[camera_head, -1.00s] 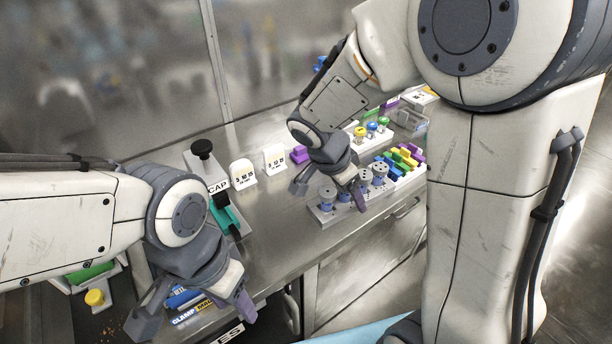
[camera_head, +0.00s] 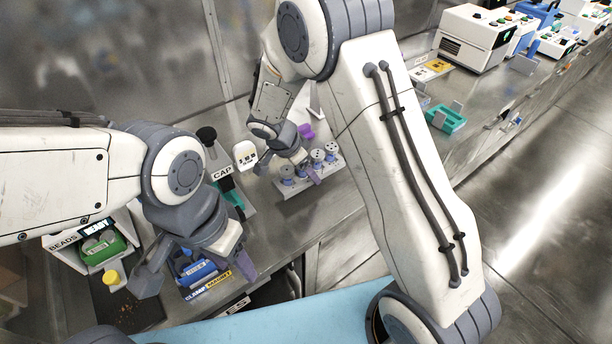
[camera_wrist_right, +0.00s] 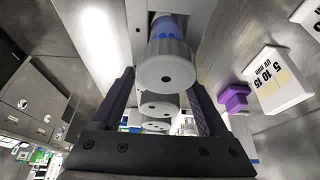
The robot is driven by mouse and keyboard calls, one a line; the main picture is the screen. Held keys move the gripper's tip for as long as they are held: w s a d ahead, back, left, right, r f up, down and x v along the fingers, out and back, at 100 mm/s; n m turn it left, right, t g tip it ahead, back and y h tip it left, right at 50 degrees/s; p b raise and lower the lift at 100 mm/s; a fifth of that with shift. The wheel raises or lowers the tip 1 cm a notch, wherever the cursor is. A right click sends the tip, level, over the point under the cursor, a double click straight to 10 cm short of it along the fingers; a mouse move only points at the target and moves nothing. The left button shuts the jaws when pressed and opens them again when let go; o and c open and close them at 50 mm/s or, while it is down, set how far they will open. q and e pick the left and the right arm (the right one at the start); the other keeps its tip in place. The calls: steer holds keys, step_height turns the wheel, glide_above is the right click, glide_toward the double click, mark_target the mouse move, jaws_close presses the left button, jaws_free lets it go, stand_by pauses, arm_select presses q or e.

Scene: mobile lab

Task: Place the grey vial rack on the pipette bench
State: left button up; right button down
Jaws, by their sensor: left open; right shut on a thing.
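The grey vial rack (camera_head: 332,171) is a pale grey strip with several grey-capped vials in a row, in the middle of the head view. My right gripper (camera_head: 289,176) is at this rack and shut on it; the exact grip is partly hidden by the vials. In the right wrist view the grey vial caps (camera_wrist_right: 166,72) line up between my two purple fingers. I cannot tell whether the rack touches the counter under it. My left gripper (camera_head: 197,272) is open and empty, above a blue item in the clamp magnet holder. I cannot tell which bench is the pipette bench.
A CAP station (camera_head: 222,172) and a white numbered block (camera_head: 245,154) stand left of the rack. A purple block (camera_head: 306,131) is behind it. Farther right are a green tray (camera_head: 446,118) and a white instrument (camera_head: 474,38). Open floor (camera_head: 535,200) lies at right.

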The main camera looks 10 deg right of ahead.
mark_target(290, 168)
steer(key=shift+f+p, duration=0.3)
steer(key=shift+f, duration=1.7)
steer(key=shift+f, duration=0.1)
steer(key=shift+f+b, duration=0.1)
steer(key=shift+b, duration=0.2)
jaws_free()
steer(key=shift+a+r+p, duration=0.1)
steer(key=shift+r+p, duration=0.2)
steer(key=shift+r, duration=0.1)
steer(key=b+v, duration=0.1)
steer(key=v, duration=1)
steer(key=shift+a+r, duration=0.1)
steer(key=s+a+r+n+y, duration=0.1)
steer(key=s+r+n, duration=0.1)
steer(key=s+n, duration=0.5)
steer(key=s+a+r+n+g+y, duration=0.1)
steer(key=s+r+n+y, duration=0.1)
steer(key=s+n, duration=0.5)
steer(key=s+a+r+n+y, duration=0.2)
steer(key=s+n, duration=0.5)
steer(key=s, duration=0.5)
steer(key=shift+s+r+g, duration=0.25)
steer(key=shift+r+g, duration=0.15)
steer(key=shift+r, duration=0.1)
